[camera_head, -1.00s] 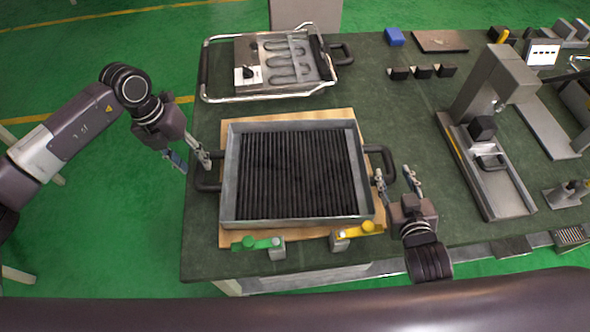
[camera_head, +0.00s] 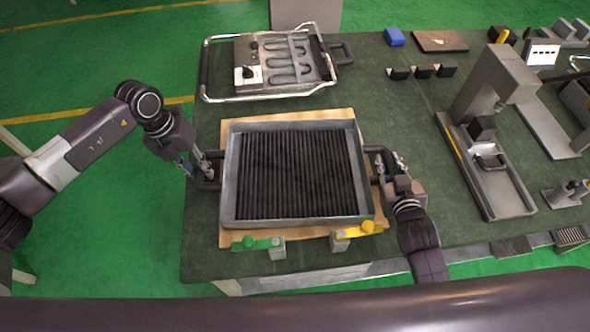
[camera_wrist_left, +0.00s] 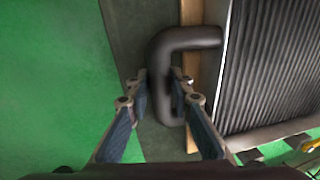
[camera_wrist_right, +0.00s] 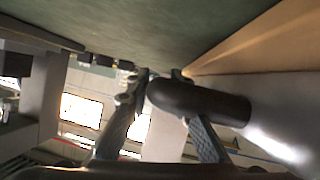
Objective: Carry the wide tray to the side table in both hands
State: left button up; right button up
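The wide tray (camera_head: 228,180) is a grey metal frame with dark ribs inside and a black loop handle on each side. It lies flat on a wooden board on the green-topped bench. My left gripper (camera_head: 196,168) is at the left handle (camera_wrist_left: 165,42); in the left wrist view its open fingers (camera_wrist_left: 160,88) straddle the bar. My right gripper (camera_head: 389,170) is at the right handle (camera_wrist_right: 205,102); in the right wrist view its fingers (camera_wrist_right: 160,76) are apart, with the bar's end between them. I cannot make out which thing is the side table.
A wire-framed unit with a heating coil (camera_head: 290,60) stands behind the tray. A green clamp (camera_head: 255,243) and a yellow clamp (camera_head: 358,230) sit at the board's front edge. A grey press (camera_head: 490,90) stands to the right. Green floor is open at left.

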pick_arm(q)
grip_shut()
pick_arm(e)
grip_shut()
